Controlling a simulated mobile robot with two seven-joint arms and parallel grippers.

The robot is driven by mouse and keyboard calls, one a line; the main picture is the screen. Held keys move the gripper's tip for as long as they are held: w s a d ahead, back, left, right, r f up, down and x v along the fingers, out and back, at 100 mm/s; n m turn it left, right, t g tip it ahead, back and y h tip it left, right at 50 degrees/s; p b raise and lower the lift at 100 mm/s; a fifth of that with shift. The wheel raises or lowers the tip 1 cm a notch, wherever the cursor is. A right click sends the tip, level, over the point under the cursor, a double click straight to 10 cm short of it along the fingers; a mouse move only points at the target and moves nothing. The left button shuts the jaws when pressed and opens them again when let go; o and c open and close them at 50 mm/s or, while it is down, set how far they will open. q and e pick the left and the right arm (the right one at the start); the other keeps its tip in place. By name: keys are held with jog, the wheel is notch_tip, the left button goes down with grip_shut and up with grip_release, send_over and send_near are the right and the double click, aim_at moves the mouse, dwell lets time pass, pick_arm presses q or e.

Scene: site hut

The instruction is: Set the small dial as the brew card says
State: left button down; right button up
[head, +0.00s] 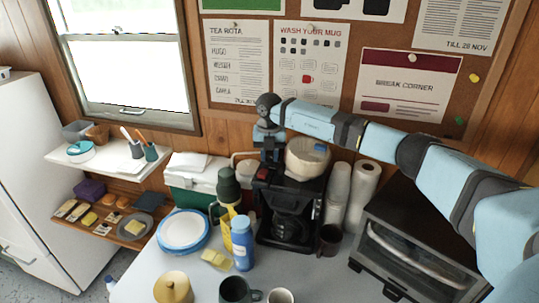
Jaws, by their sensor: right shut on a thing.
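A black coffee machine (285,207) stands on the table against the wall, with a dark glass jug (289,230) in its lower part. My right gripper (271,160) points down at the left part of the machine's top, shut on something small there. The fingers hide what they hold; it sits where a small dial would be. A small red part (262,174) shows just in front of the fingers. A yellow card-like piece (227,232) stands left of the machine, partly hidden; I cannot read it. My left gripper is out of view.
A cream bowl (308,158) sits at the machine's top right. A blue bottle (242,243), a green flask (228,187) and plates (183,231) stand to the left. Mugs (236,290) are in front. A toaster oven (415,245) and paper rolls (362,190) are to the right.

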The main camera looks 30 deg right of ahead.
aim_at(269, 157)
jog(key=o, duration=0.9)
jog(key=shift+r, duration=0.15)
notch_tip(269, 157, up, 14)
jog(key=shift+f+b, duration=0.15)
jog(key=shift+b, duration=0.75)
